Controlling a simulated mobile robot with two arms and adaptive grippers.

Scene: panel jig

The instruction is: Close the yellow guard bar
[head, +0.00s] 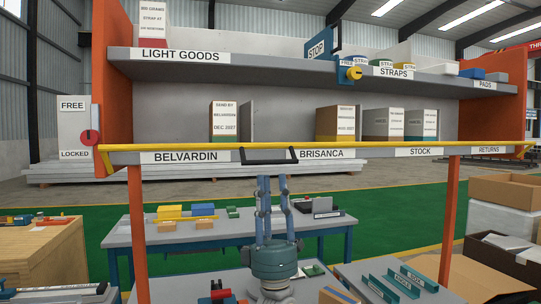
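The yellow guard bar (200,147) runs across the front of the lower shelf, between the orange side posts. A black handle (270,161) sits at its middle, between the BELVARDIN and BRISANCA labels. My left gripper (272,179) points up from below, its blue-grey fingertips just under the handle. A gap shows between the fingers and nothing is seen between them; I cannot tell whether they touch the handle. My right gripper is not in view.
A red knob (89,138) sits beside a FREE/LOCKED plate (73,126) at the left post. A yellow knob (354,73) is on the upper shelf edge. Boxes stand on the lower shelf. A grey workbench (120,234) with blocks stands behind my gripper; cartons (505,190) are at right.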

